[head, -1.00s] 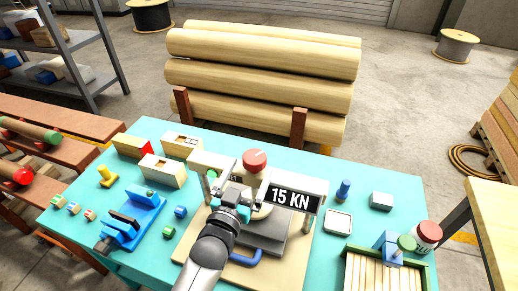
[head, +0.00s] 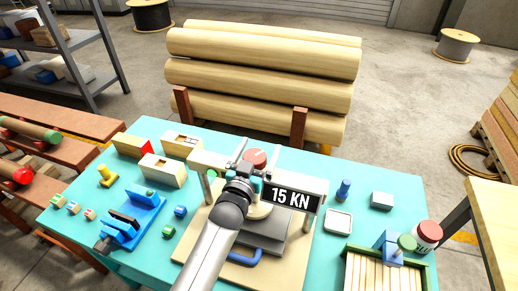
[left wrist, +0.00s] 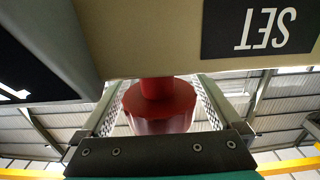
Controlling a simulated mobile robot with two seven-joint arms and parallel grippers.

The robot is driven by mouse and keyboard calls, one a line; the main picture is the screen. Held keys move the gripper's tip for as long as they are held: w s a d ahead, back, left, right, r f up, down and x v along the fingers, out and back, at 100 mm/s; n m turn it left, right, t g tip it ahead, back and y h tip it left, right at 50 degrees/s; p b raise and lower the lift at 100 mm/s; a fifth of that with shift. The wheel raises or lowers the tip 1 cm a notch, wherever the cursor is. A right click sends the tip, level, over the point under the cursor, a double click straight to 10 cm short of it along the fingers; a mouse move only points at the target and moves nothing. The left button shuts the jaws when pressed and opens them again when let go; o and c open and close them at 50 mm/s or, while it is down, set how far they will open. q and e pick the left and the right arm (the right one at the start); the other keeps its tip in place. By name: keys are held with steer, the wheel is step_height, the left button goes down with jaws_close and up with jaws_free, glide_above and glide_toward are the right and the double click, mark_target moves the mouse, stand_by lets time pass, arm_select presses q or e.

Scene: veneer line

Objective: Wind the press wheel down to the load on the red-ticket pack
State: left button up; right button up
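The press stands on the turquoise table with a red wheel (head: 256,157) on top and a black display reading 15 KN (head: 291,198) on its front. My left gripper (head: 259,148) is at the wheel, with a finger on each side of it. In the left wrist view, the red wheel (left wrist: 160,106) sits between the two open fingers, with a gap at least on the left side. A SET label (left wrist: 263,29) shows there upside down. A wooden pack with a red ticket (head: 134,147) lies at the back left of the table. My right gripper is not in view.
A blue clamp-like fixture (head: 135,220) and small blocks stand left of the press. A grey dish (head: 338,222), a blue peg (head: 343,189) and a slatted green-edged crate (head: 428,272) are on the right. Logs (head: 260,75) are stacked behind the table.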

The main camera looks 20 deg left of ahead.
arm_select(q)
steer(key=c, duration=1.2)
steer(key=shift+d+m+h+p, duration=0.15)
steer(key=shift+m+h+p, duration=0.35)
steer(key=shift+h, duration=0.3)
steer(key=o, duration=1.3)
steer(key=s+a, duration=0.2)
steer(key=s, duration=1.3)
steer(key=shift+s, duration=0.1)
